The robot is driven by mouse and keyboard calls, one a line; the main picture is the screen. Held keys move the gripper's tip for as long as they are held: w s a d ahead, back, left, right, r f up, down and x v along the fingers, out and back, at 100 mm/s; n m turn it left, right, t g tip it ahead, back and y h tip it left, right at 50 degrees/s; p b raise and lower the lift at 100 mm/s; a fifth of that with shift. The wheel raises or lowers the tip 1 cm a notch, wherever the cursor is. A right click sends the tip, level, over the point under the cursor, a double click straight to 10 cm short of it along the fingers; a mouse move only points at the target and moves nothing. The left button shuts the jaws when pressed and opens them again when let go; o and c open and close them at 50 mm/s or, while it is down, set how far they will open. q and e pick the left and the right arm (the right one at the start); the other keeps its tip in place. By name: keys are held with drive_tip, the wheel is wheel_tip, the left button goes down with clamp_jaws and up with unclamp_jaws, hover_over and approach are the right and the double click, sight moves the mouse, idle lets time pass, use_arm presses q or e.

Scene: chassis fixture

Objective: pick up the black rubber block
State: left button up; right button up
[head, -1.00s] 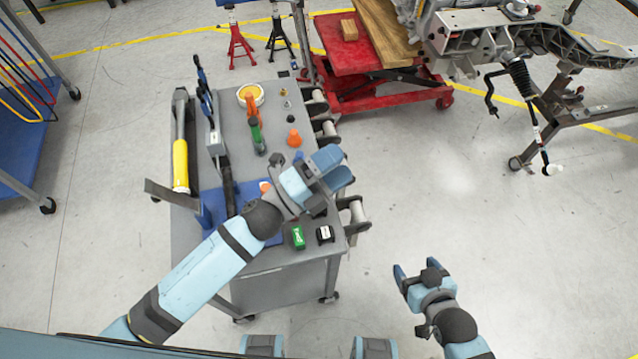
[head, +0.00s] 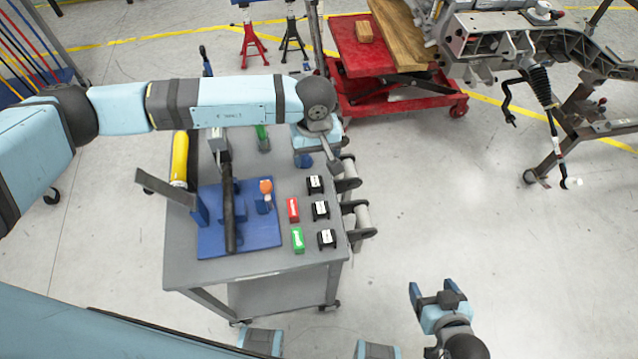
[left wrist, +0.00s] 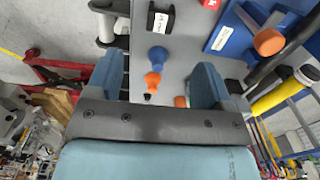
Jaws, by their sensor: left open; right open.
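Three small black blocks with white labels stand in a column near the right edge of the grey cart: a far one (head: 315,184), a middle one (head: 320,209) and a near one (head: 327,238). I cannot tell which is rubber. One black labelled block (left wrist: 161,21) shows at the top of the left wrist view. My left gripper (head: 318,147) is open over the cart, beyond these blocks; its fingers are partly hidden in the head view. In the left wrist view, a blue cone (left wrist: 157,53) and an orange cone (left wrist: 152,80) appear between its fingers. My right gripper (head: 432,291) is open and empty, off the cart.
A red block (head: 293,209) and a green block (head: 298,240) sit left of the black ones. A blue fixture (head: 240,240) with a dark bar and an orange knob (head: 266,186) stands further left. Spools (head: 358,218) hang off the cart's right side. A red lift table (head: 357,50) stands behind.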

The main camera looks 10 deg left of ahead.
sight(315, 182)
use_arm(q)
wheel_tip(315, 182, down, 8)
drive_tip(key=shift+a+f+p, duration=0.1)
drive_tip(key=shift+f+p, duration=0.05)
drive_tip(key=shift+p, duration=0.35)
wheel_tip(315, 182, down, 4)
drive_tip(key=shift+w+f+p, duration=0.1)
drive_tip(key=shift+p, duration=0.5)
drive_tip(key=shift+f, duration=0.55)
drive_tip(key=c, duration=1.2)
drive_tip(key=shift+r, duration=0.1)
wheel_tip(315, 182, up, 20)
drive_tip(key=b, duration=0.2)
